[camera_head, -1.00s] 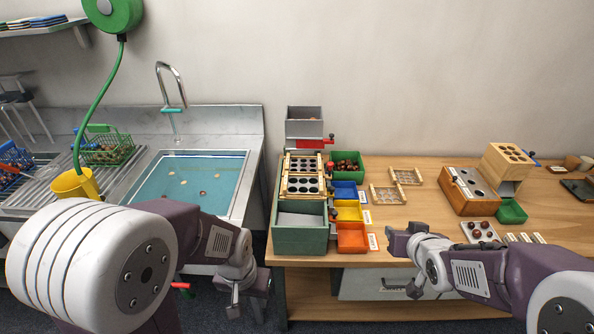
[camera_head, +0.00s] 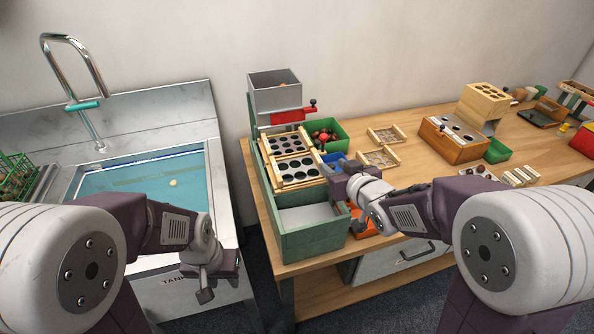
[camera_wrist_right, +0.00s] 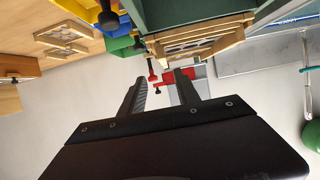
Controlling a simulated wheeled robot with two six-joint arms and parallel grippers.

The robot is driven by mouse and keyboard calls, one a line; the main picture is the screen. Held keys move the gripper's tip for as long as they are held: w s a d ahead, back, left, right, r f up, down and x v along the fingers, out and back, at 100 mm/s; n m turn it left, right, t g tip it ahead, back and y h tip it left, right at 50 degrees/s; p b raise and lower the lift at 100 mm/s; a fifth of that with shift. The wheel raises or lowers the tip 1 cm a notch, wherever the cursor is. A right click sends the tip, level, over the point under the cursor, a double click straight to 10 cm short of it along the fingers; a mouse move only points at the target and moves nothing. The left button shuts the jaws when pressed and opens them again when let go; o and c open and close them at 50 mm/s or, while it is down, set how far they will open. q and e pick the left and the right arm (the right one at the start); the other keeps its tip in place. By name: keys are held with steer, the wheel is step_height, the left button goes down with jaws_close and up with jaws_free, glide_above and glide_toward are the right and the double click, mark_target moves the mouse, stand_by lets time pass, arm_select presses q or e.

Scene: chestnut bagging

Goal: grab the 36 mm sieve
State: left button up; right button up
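Two wooden-framed sieves with round dark holes lie one behind the other on the green sorting box: a rear one (camera_head: 287,143) and a front one (camera_head: 296,168). Two lighter frames, a rear one (camera_head: 386,134) and a front one (camera_head: 379,158), lie flat on the table. I cannot read which is the 36 mm one. My right gripper (camera_head: 338,184) is over the bins, just right of the front sieve. In the right wrist view its fingers (camera_wrist_right: 162,92) are apart and empty, with sieve edges (camera_wrist_right: 205,40) above them. My left gripper (camera_head: 208,283) hangs before the sink; its fingers are unclear.
The green sorting box (camera_head: 312,241) has a grey hopper (camera_head: 274,98) with a red slide (camera_head: 287,116) behind the sieves. A green bin (camera_head: 341,130) stands to the right, and an orange bin (camera_head: 360,221) is partly hidden by my right arm. A wooden box (camera_head: 452,146) stands farther right.

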mark_target(320, 160)
steer(key=x, duration=0.3)
steer(key=shift+a+f, duration=0.15)
steer(key=shift+a, duration=0.15)
steer(key=shift+w+d, duration=0.15)
steer(key=shift+w, duration=0.1)
steer(key=x, duration=0.3)
steer(key=b+x, duration=0.1)
steer(key=x, duration=0.1)
steer(key=shift+s+a+f, duration=0.1)
steer(key=shift+a+f, duration=0.25)
steer(key=shift+f, duration=0.05)
steer(key=shift+s+r, duration=0.1)
jaws_close()
